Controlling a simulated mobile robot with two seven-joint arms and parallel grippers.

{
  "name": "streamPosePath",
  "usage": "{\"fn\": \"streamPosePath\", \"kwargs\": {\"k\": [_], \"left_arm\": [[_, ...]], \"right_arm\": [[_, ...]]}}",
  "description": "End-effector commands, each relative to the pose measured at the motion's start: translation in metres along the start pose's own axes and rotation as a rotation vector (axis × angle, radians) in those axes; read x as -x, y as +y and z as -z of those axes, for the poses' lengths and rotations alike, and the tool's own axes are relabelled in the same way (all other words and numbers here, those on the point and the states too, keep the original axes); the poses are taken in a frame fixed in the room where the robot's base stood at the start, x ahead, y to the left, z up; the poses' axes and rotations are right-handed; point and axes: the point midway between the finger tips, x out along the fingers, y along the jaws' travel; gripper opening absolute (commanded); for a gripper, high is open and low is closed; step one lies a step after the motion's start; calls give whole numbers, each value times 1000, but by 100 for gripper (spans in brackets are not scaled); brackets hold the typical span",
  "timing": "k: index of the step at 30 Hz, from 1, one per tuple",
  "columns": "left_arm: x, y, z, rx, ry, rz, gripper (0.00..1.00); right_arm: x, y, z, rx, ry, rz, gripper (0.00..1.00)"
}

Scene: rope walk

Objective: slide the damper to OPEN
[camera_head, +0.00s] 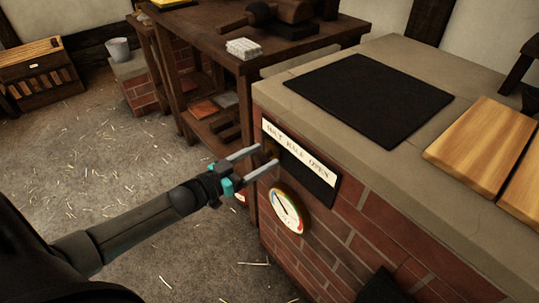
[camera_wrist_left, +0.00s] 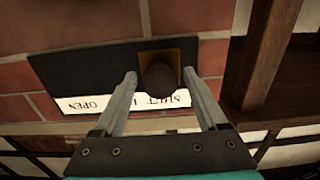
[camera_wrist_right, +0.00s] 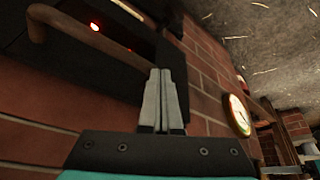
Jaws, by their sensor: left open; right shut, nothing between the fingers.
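The damper's dark round knob (camera_wrist_left: 160,80) sits on a small brass plate (camera_wrist_left: 174,52) in a dark slot plate (camera_wrist_left: 85,72) on the brick wall. In the left wrist view the label (camera_wrist_left: 82,104) is upside down, and the knob is at its SHUT end. The label also shows in the head view (camera_head: 298,153), reading SHUT, HALF, OPEN from left to right. My left gripper (camera_wrist_left: 160,75) is open, with one finger on each side of the knob; contact is unclear. My right gripper (camera_wrist_right: 160,72) is shut and empty by the brickwork.
A round dial (camera_head: 286,211) is just below the slot plate. The stone top (camera_head: 400,65) carries a black plate (camera_head: 368,98) and wooden boards (camera_head: 480,140). A dark wooden bench (camera_head: 230,45) stands behind. A curved handle (camera_wrist_right: 75,35) is near my right gripper.

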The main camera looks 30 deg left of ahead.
Motion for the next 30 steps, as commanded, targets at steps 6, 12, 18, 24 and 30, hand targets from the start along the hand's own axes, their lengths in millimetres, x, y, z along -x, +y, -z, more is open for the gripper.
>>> {"fn": "streamPosePath", "kwargs": {"k": [6, 12, 18, 24, 30], "left_arm": [[0, -1, 0, -1, 0, 0, 75], [0, 0, 0, -1, 0, 0, 62], [0, 0, 0, -1, 0, 0, 40], [0, 0, 0, -1, 0, 0, 17], [0, 0, 0, -1, 0, 0, 0]], "right_arm": [[1, 0, 0, 0, 0, -1, 0], [1, 0, 0, 0, 1, -1, 0], [1, 0, 0, 0, 1, -1, 0], [1, 0, 0, 0, 1, -1, 0], [1, 0, 0, 0, 1, -1, 0]]}}
